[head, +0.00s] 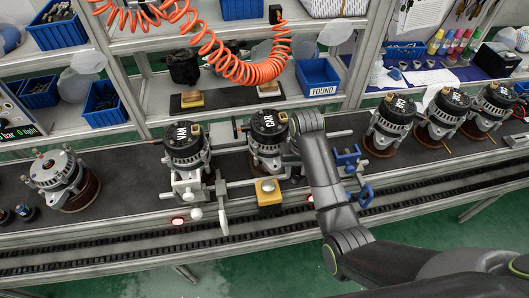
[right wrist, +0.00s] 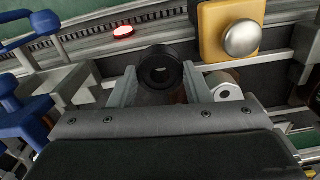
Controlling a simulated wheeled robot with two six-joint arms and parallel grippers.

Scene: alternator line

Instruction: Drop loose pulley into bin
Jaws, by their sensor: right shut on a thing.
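In the right wrist view, my right gripper (right wrist: 160,78) is shut on a dark, round pulley (right wrist: 161,66) with a hole in its middle. One pale finger stands on each side of it. In the head view, my right wrist is beside the black-topped CAR alternator (head: 267,131), and its fingers and the pulley are hidden there. A blue bin labelled FOUND (head: 318,79) stands on the shelf behind the line, beyond my wrist. My left gripper is not in view.
A VAN alternator (head: 185,148) sits in a fixture to the left. Several alternators stand to the right. A yellow block with a metal button (head: 268,191) is at the bench front; it also shows in the wrist view (right wrist: 229,30). An orange coiled hose (head: 245,70) hangs above.

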